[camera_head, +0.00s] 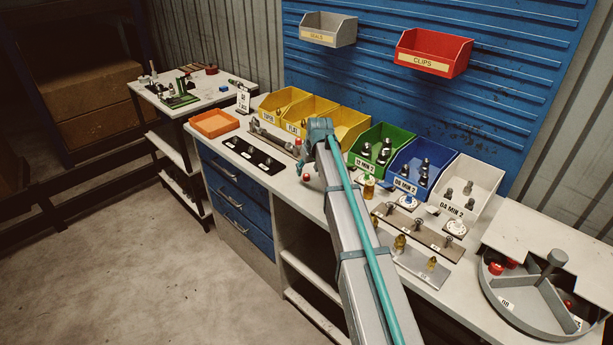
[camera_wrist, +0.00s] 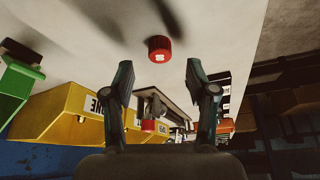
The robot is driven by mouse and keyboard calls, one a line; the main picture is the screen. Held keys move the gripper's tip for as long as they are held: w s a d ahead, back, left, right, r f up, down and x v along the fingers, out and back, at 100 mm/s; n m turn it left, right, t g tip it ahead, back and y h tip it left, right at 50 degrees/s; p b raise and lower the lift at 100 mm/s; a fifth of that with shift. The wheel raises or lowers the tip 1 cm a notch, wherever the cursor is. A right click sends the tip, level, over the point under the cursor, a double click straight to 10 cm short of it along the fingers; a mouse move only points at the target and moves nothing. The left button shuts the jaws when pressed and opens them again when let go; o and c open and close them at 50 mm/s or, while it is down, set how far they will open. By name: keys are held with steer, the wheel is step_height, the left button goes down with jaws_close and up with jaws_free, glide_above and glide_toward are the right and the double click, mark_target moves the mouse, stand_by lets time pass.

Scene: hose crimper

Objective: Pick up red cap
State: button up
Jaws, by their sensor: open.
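A small red cap (camera_wrist: 159,49) with a white mark sits on the pale bench top in the wrist view. It also shows in the head view (camera_head: 306,177), just left of my arm. My gripper (camera_wrist: 158,70) is open and empty, its two fingers apart. In the wrist picture the cap appears between and slightly beyond the fingertips; I cannot tell the exact gap. In the head view my arm hides the fingers. A second red piece (camera_wrist: 148,125) shows lower between the fingers, by a grey fixture.
Yellow bins (camera_head: 281,103), a green bin (camera_head: 358,160), a blue bin (camera_head: 402,188) and a white bin (camera_head: 455,207) line the bench's back. A black strip (camera_head: 250,155) lies left. A round divided tray (camera_head: 530,318) with red pieces stands right.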

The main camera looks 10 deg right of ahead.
mark_target(306, 175)
steer(key=shift+p+x, duration=0.45)
steer(key=shift+x, duration=1.2)
steer(key=c, duration=0.9)
steer(key=shift+o, duration=0.2)
